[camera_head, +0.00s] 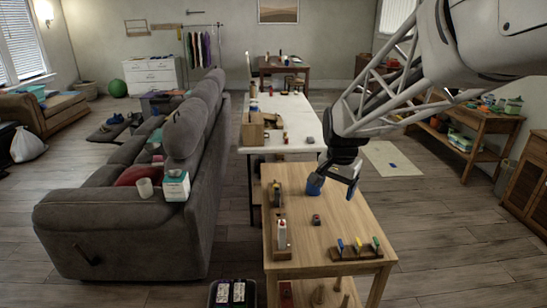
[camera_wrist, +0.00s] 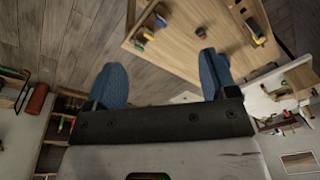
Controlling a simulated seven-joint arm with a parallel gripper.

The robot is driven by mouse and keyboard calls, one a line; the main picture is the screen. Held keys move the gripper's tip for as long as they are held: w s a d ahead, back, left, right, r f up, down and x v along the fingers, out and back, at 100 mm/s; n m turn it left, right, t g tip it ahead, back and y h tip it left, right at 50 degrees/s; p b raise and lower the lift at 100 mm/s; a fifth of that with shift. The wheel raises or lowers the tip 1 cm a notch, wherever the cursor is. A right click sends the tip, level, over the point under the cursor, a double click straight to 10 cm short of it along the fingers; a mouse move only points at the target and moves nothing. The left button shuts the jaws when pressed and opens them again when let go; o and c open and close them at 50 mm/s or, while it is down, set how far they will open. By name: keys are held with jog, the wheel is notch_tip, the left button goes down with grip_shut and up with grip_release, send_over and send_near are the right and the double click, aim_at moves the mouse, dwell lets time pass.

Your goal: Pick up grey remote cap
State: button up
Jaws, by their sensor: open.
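My gripper (camera_head: 333,187) hangs above the far right part of the light wooden table (camera_head: 345,217). Its two blue fingers are spread apart with nothing between them; the wrist view shows the open gripper (camera_wrist: 163,72) too. A small dark object (camera_head: 316,219) lies on the tabletop, in front of and below the fingers. It also shows in the wrist view (camera_wrist: 200,32), beyond the right fingertip. It may be the grey remote cap, but it is too small to tell. No other clear candidate shows.
A rack (camera_head: 356,253) with several coloured handles stands at the table's near right. A narrow wooden holder (camera_head: 281,230) with a white bottle-like item (camera_head: 281,233) runs along the left side. A long white table (camera_head: 285,118) stands behind. A grey sofa (camera_head: 130,222) is at left.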

jog(key=w+d+f+m, duration=0.1)
jog(key=w+f+m, duration=0.3)
jog(key=w, duration=0.6)
jog(key=m+g, duration=0.2)
jog(key=m, duration=0.4)
send_over(317, 215)
jog(key=f, duration=2.7)
jog(key=shift+s+a, duration=0.15)
jog(key=shift+s, duration=0.1)
jog(key=shift+w+f, duration=0.15)
jog(key=shift+f, duration=0.25)
jog(key=shift+f, duration=1.3)
jog(key=shift+f, duration=2.6)
